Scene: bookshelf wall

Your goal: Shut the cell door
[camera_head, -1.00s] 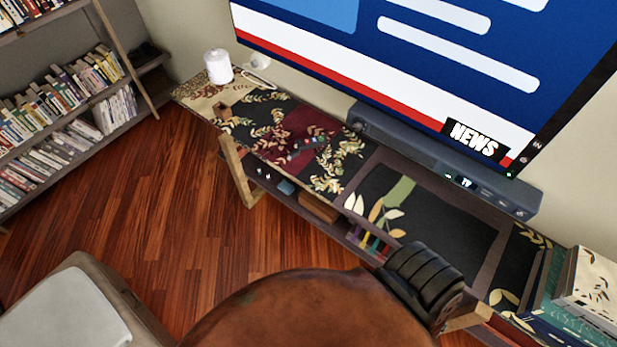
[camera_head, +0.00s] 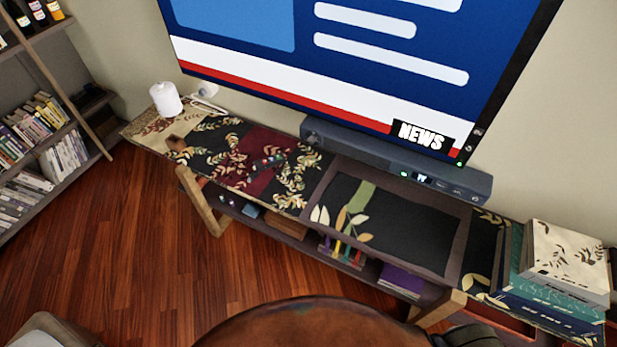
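I see no cell door that I can make out in the head view. Neither of my grippers shows in the head view. A dark ribbed object (camera_head: 472,337) is cut off at the bottom edge, right of centre, and I cannot tell what it is.
A long low console (camera_head: 313,200) with open shelves runs along the wall under a large screen (camera_head: 330,50) and a soundbar (camera_head: 395,165). Stacked boxes (camera_head: 560,265) stand at its right end. A brown rounded surface (camera_head: 310,325) fills the bottom centre. A bookshelf (camera_head: 40,130) stands left. Wooden floor (camera_head: 130,255) is clear.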

